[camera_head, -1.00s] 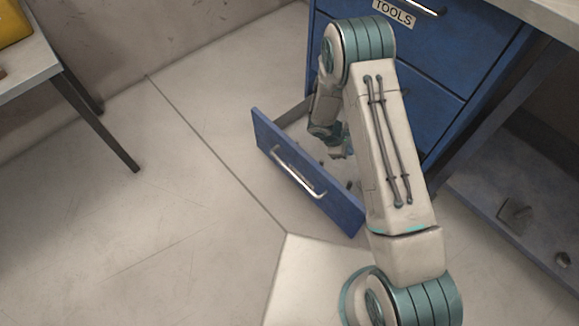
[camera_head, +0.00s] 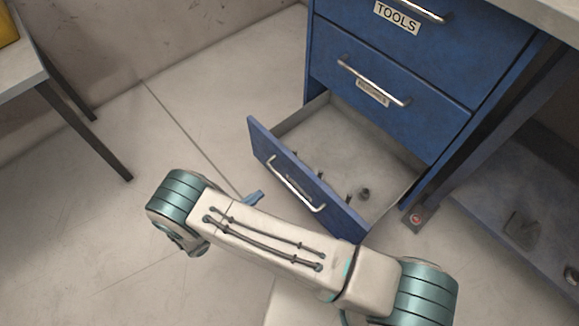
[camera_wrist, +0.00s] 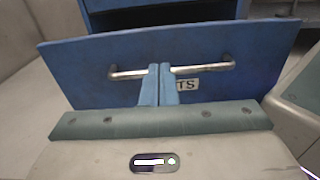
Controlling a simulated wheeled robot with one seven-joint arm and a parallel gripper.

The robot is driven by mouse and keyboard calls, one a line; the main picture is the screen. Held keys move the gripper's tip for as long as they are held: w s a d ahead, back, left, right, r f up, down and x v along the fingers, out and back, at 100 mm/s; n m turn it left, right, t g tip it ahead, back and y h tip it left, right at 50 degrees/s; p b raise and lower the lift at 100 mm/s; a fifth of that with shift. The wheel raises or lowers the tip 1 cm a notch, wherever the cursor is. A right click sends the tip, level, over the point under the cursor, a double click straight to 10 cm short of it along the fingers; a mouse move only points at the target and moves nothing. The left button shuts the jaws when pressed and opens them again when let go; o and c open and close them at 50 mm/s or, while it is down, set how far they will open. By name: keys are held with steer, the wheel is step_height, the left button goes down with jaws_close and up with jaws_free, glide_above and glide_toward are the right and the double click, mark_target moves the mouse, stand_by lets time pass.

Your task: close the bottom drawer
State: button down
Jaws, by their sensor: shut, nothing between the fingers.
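The bottom drawer (camera_head: 308,189) of the blue cabinet is pulled well out, and its front panel and silver handle face my arm. A few small dark items lie inside it. In the wrist view the drawer front (camera_wrist: 85,68) fills the middle, with its handle (camera_wrist: 205,68) and a partly hidden label ending in "TS". My gripper (camera_wrist: 158,72) is shut and empty, with its blue fingertips pointing at the panel and overlapping the handle in the picture. I cannot tell whether they touch. In the head view a blue finger part (camera_head: 253,198) shows just left of the drawer front.
The middle drawer (camera_head: 375,85) and the top drawer marked TOOLS (camera_head: 440,35) are closed. A table (camera_head: 25,65) with dark legs stands at the left. A low shelf (camera_head: 500,205) is right of the cabinet. The floor left of the drawer is clear.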

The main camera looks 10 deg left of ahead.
mark_target(296, 166)
steer(key=b+x, duration=0.4)
steer(key=x, duration=0.9)
steer(key=shift+w, duration=0.15)
